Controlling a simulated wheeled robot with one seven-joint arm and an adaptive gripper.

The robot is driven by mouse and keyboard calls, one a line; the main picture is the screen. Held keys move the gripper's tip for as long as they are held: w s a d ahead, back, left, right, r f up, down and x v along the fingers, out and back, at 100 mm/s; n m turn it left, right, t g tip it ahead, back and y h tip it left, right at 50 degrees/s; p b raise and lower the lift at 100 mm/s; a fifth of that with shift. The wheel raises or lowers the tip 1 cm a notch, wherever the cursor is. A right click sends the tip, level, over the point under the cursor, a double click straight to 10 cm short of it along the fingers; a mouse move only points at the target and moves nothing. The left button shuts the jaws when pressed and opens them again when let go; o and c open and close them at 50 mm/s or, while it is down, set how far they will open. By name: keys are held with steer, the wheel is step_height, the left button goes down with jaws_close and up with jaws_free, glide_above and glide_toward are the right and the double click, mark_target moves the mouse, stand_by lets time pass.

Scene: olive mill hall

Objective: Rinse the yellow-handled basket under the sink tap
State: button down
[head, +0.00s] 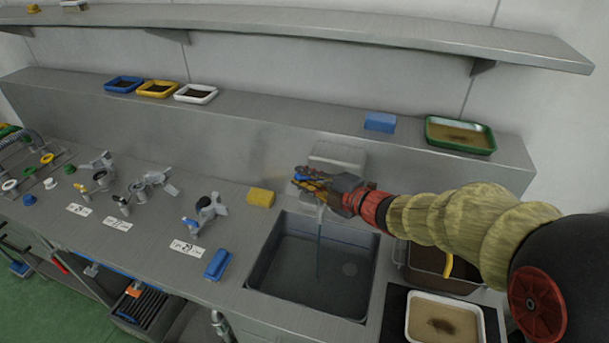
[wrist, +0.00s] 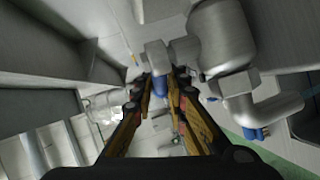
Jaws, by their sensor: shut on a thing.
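My gripper (head: 308,184) is at the tap behind the sink (head: 290,275), shut on the tap's blue-marked lever. In the wrist view the fingers (wrist: 165,90) close around a grey and blue lever (wrist: 156,58) beside the metal tap body (wrist: 222,40). The tap spout is mostly hidden behind the gripper in the head view. A thin stream of water (head: 319,250) falls into the sink, which holds no basket. A yellow handle (head: 448,266) stands up from a dark basket at the right of the sink, partly hidden by my arm.
A white tray (head: 410,325) with brown residue is at the front right. A yellow sponge (head: 261,197) and a blue brush (head: 218,264) lie left of the sink. A green tray (head: 460,148) and a blue block (head: 380,121) sit on the ledge behind.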

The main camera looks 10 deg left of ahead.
steer(key=c, duration=1.9)
jaws_free()
steer(key=v, duration=1.2)
steer(key=shift+o, duration=0.7)
steer(key=shift+w, duration=0.1)
